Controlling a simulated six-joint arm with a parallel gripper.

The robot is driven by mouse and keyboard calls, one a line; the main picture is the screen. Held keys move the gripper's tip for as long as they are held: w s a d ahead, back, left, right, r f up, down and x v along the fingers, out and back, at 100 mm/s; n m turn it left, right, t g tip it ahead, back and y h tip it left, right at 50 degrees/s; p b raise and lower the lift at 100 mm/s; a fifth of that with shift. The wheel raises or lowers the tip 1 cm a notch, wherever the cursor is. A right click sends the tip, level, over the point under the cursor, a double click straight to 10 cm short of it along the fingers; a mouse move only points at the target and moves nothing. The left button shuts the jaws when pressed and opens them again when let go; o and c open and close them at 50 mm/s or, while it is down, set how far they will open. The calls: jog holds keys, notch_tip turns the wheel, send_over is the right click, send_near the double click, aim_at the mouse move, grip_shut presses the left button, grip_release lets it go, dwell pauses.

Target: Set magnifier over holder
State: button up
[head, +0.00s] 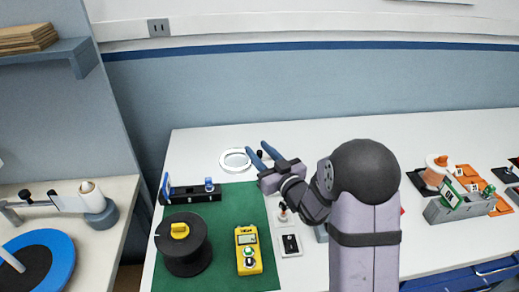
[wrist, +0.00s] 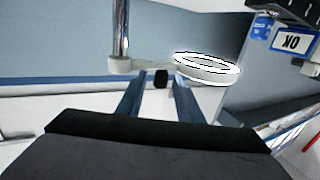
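The magnifier (head: 223,161) is a white ring lens lying over the white table behind the green mat. In the wrist view its ring (wrist: 208,74) is right of my fingers, with a pale arm leading left to a joint by a chrome post. My gripper (head: 257,147) is open, its two blue fingers apart. In the wrist view my gripper (wrist: 160,74) has a small black knob (wrist: 160,80) between the fingertips, with a gap showing on each side. A black bar (head: 190,195) with blue end pieces, possibly the holder, stands on the mat's back left.
A black spool (head: 183,250) and a yellow meter (head: 248,257) stand on the green mat (head: 222,225). Grey and orange fixtures (head: 452,207) fill the table's right side. The table behind the magnifier is largely clear, up to the wall.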

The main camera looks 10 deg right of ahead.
grip_shut()
